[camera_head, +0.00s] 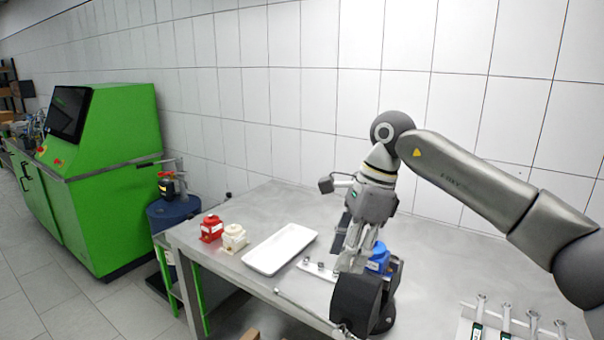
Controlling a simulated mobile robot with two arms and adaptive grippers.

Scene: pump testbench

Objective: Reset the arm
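My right arm comes in from the right, and its gripper (350,262) points down over the metal table (215,262). The fingers overlap in this view, so I cannot tell whether they are open or shut, or whether they hold anything. A dark, rounded object (355,302) shows just below and in front of the fingertips. A blue part (379,257) shows right behind the gripper, partly hidden. My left gripper is not in view.
A white tray (281,249), a red item (211,228) and a cream item (233,237) stand left on the table. A pale strip with small metal pieces (316,270) lies beside the gripper. Wrenches (505,322) lie front right. A green machine (105,185) stands left.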

